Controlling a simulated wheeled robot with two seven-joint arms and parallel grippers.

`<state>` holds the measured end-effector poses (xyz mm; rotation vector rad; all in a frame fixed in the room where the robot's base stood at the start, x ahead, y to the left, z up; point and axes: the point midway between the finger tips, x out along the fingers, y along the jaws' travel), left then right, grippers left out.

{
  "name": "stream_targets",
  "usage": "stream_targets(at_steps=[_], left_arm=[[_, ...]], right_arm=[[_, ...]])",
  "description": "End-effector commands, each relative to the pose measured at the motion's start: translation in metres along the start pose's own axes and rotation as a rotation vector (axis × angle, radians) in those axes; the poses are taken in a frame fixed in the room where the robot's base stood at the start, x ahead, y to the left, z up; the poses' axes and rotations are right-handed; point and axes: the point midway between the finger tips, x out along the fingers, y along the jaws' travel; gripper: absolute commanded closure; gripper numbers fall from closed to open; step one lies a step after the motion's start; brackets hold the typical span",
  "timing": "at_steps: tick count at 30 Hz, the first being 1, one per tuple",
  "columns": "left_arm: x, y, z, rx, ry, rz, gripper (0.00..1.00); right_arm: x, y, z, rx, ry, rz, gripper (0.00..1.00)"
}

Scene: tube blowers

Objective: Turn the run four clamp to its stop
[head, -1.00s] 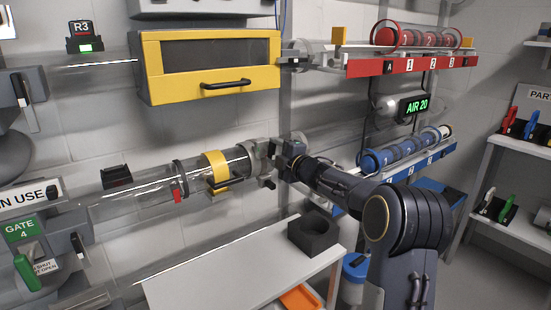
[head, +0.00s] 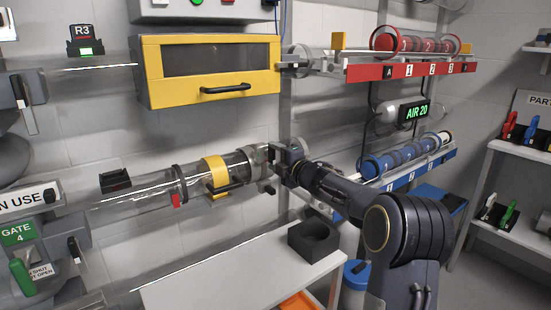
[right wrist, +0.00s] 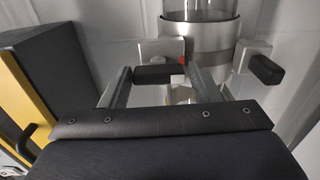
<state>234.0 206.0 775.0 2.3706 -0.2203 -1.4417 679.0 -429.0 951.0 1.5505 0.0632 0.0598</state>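The run four clamp is a silver ring (right wrist: 205,47) around the clear tube's end in the right wrist view. It has a black grip (right wrist: 154,74) on its left and another black grip (right wrist: 265,70) on its right. In the head view the clamp (head: 259,158) sits at the right end of the lower clear tube (head: 140,196). My right gripper (head: 284,160) is right beside it. In the right wrist view my right gripper (right wrist: 160,80) is open, its fingers apart with the left black grip between them. Firm contact cannot be told. My left gripper is out of view.
A yellow collar with a black handle (head: 216,173) is on the tube. A yellow-framed cabinet (head: 210,93) hangs above. Below are a white bench (head: 205,285) and black square holder (head: 314,240). Red (head: 412,70) and blue (head: 425,171) racks stand right. Gate 4 (head: 18,233) is left.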

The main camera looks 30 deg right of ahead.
Motion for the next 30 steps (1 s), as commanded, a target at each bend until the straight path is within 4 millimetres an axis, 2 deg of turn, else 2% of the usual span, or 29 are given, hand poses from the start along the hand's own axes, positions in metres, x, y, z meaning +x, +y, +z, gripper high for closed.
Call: stream_targets(at_steps=[1,3,13,24,30], left_arm=[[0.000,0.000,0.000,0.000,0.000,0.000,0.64],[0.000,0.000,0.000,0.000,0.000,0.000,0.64],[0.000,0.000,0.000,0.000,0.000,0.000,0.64],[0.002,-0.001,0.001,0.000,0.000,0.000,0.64],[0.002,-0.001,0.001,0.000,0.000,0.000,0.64]], right_arm=[[0.000,0.000,0.000,0.001,0.000,0.000,0.37],[0.000,0.000,0.000,0.002,0.000,0.001,0.29],[-0.004,0.002,0.001,0.003,-0.001,0.003,0.29],[-0.062,0.002,0.001,0.004,-0.002,0.003,0.29],[-0.078,0.000,0.001,0.002,-0.001,0.001,0.29]])
